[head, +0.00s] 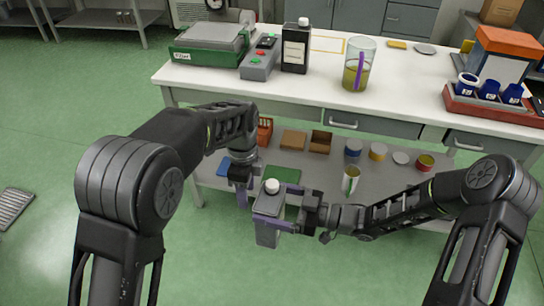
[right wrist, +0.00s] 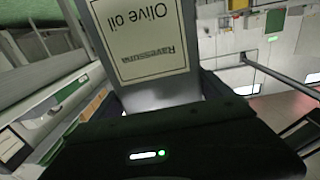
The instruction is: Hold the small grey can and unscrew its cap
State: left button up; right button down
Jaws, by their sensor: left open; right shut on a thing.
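The small grey can (head: 266,238) is upright in the air in front of the table, with a white round cap (head: 271,186) on its top. My right gripper (head: 272,218) is shut on the can from the right side. In the right wrist view the can's metal body and its cream "Olive oil" label (right wrist: 150,45) fill the upper middle; the cap is not seen there. My left gripper (head: 241,190) is open and points down just left of the cap, apparently apart from it. Its fingertips are partly hard to make out.
The white table (head: 420,85) bears a green scale (head: 213,45), a black bottle (head: 296,47), a glass beaker (head: 358,65) and a red rack (head: 490,108). Its lower shelf (head: 325,178) holds several tins and boxes behind my grippers.

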aim_at(272, 184)
pick_arm(q)
jog(key=d+r+m, duration=0.1)
jog(key=d+r, duration=0.1)
jog(key=r, duration=0.2)
jog(key=s+d+r+m, duration=0.1)
jog(key=d+r+m, duration=0.1)
jog(key=r, duration=0.3)
jog(key=s+d+r+m, duration=0.1)
jog(key=d+r+m, duration=0.1)
jog(key=r, duration=0.3)
jog(key=shift+s+d+r, duration=0.1)
jog(key=shift+d+r, duration=0.05)
jog(key=shift+d, duration=0.15)
jog(key=shift+f, duration=4.1)
grip_shut()
